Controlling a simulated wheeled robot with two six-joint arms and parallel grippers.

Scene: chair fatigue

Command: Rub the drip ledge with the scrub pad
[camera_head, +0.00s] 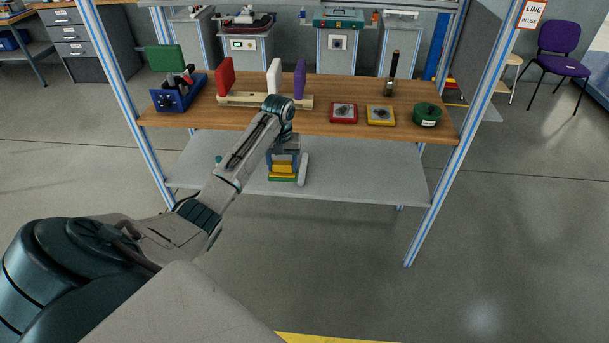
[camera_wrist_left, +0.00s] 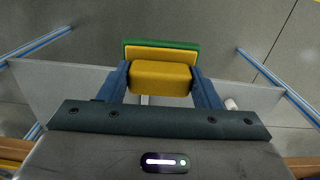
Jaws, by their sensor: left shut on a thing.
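My left gripper (camera_head: 284,162) is shut on the scrub pad (camera_head: 282,171), a yellow block with a green face. In the left wrist view the pad (camera_wrist_left: 160,78) sits between the two blue fingers, its green layer (camera_wrist_left: 160,45) on the side away from the gripper. In the head view the green side points down, over the front part of the grey lower shelf (camera_head: 355,182). I cannot tell whether the pad touches it. No part is clearly recognisable as the drip ledge; it may be this shelf or its edge. My right gripper is not in view.
A white rounded thing (camera_head: 302,170) is just right of the pad. The wooden tabletop (camera_head: 330,95) above the shelf carries a blue fixture (camera_head: 179,94), a rack of coloured plates (camera_head: 262,101), red and yellow trays and a green round container (camera_head: 427,115). Blue-grey posts (camera_head: 446,177) flank the bench.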

